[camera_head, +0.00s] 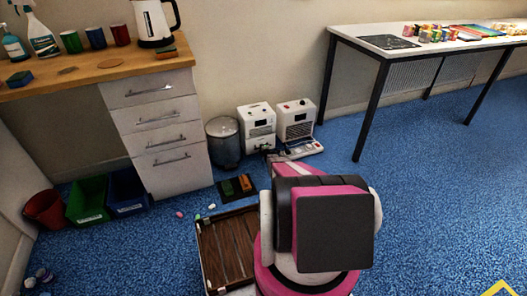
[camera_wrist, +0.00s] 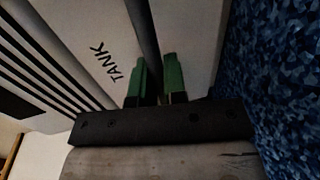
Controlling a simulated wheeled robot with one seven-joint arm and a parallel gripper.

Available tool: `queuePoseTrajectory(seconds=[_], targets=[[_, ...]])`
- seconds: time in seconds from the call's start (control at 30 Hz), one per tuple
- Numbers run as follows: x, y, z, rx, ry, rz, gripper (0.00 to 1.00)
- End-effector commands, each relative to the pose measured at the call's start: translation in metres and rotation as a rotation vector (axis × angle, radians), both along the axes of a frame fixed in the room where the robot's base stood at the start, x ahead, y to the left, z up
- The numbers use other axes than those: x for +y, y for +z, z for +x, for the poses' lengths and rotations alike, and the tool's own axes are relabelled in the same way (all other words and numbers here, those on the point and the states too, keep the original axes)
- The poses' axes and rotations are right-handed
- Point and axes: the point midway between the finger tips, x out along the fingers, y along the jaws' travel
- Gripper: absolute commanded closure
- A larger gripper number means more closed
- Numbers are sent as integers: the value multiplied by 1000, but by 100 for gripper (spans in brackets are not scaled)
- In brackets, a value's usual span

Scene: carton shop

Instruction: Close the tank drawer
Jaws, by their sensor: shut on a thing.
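The tank drawer (camera_wrist: 118,88) fills the middle of the wrist view, a pale front with the word TANK on it. A dark bar handle (camera_wrist: 148,32) runs along it. My gripper (camera_wrist: 157,78) has its green fingers on either side of this bar, shut on it. In the head view two white machines, a left one (camera_head: 257,124) and a right one (camera_head: 296,117), stand on the floor against the wall. My arm reaches toward them and hides most of the gripper there. I cannot tell how far out the drawer is.
A grey bin (camera_head: 223,142) stands left of the machines. A flat panel with switches (camera_head: 304,149) lies in front of the right machine.

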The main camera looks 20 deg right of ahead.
Motion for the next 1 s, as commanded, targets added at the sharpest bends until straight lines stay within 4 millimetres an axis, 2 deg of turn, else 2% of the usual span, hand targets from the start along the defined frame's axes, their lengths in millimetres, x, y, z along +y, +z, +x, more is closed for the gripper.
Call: queuePoseTrajectory(seconds=[0.2,0.23,0.3,0.67,0.87,1.0], targets=[[0,-1,5,0,0,0,100],[0,0,5,0,0,0,81],[0,0,5,0,0,0,63],[0,1,1,0,0,0,63],[0,6,-18,0,0,0,63],[-1,11,-42,0,-1,0,63]])
